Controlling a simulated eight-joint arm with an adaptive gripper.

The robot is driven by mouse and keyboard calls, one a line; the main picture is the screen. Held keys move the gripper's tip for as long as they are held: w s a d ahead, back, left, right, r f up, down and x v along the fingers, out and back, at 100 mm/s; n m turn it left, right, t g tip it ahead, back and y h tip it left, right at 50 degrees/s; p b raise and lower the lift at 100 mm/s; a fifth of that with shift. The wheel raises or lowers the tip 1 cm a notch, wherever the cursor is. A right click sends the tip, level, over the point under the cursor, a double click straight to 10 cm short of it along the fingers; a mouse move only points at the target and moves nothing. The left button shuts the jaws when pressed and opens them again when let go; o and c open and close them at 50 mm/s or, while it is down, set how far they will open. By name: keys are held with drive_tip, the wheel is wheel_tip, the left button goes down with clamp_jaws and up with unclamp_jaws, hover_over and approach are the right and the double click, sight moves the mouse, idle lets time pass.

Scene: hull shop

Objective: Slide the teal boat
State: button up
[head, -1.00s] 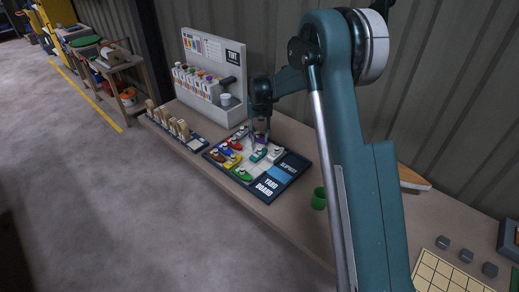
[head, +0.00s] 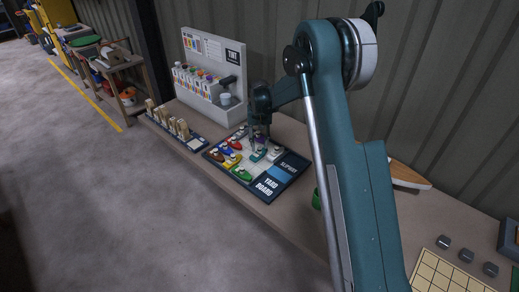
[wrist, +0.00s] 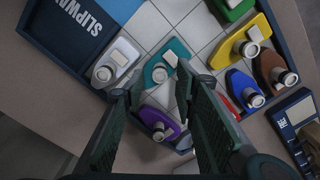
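The teal boat (wrist: 177,48) lies on the tiled yard board, near the middle of the wrist view, with a pale cabin and a round funnel on it. In the head view the teal boat (head: 257,156) is just below my gripper (head: 260,146). My gripper (wrist: 158,72) is open, its two fingertips apart and over either side of the teal boat's near part. I cannot tell whether they touch it. The yard board (head: 285,180) has a dark slipway panel (wrist: 72,27) with a light blue patch beside it.
A white boat (wrist: 117,63) is left of the teal boat; a purple boat (wrist: 157,120) is nearer, between the fingers. Yellow (wrist: 243,43), blue (wrist: 243,88), brown (wrist: 275,65) and green (wrist: 232,8) boats lie to the right.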

sight(260, 148)
drive_tip(key=shift+f, duration=1.65)
